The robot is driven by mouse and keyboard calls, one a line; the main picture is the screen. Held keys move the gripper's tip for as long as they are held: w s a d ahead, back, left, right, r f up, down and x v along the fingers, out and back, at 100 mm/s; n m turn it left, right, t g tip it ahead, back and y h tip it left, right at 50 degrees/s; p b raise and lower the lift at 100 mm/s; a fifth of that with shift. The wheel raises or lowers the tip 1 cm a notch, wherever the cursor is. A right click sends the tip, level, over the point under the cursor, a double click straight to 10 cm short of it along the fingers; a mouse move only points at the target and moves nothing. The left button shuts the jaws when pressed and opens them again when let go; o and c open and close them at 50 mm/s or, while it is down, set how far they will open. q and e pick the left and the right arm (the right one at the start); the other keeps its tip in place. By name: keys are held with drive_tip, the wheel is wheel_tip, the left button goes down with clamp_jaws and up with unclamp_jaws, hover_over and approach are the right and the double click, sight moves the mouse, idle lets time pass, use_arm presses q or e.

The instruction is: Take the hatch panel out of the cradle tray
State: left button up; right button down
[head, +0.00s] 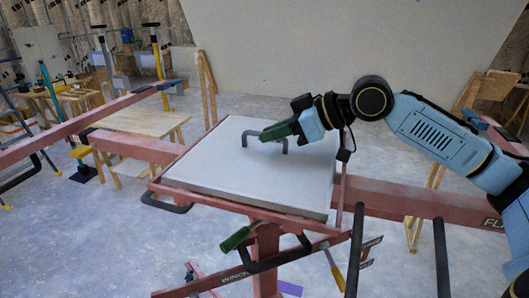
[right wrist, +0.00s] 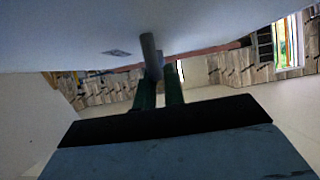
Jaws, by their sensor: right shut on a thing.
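The hatch panel (head: 220,172) is a flat light grey slab over the red cradle tray (head: 158,187). Its front edge shows above the tray's front rim; I cannot tell whether it rests fully in the tray or sits slightly raised. A dark grey bar handle (head: 284,146) stands on its top. My right gripper (head: 270,133) has green fingers shut on this handle. In the right wrist view the fingers (right wrist: 160,92) meet the handle post (right wrist: 149,55), with the panel's pale surface (right wrist: 80,35) filling the top. My left gripper is not in view.
Red beams (head: 70,127) run out left and right of the tray stand. Dark loop handles (head: 166,203) stick out from the tray's sides. A green grip (head: 236,238) shows below the front rim. A wooden table (head: 140,122) stands behind left. Grey floor lies clear at front left.

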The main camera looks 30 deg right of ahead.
drive_tip(key=shift+r, duration=0.2)
drive_tip(key=shift+r, duration=0.1)
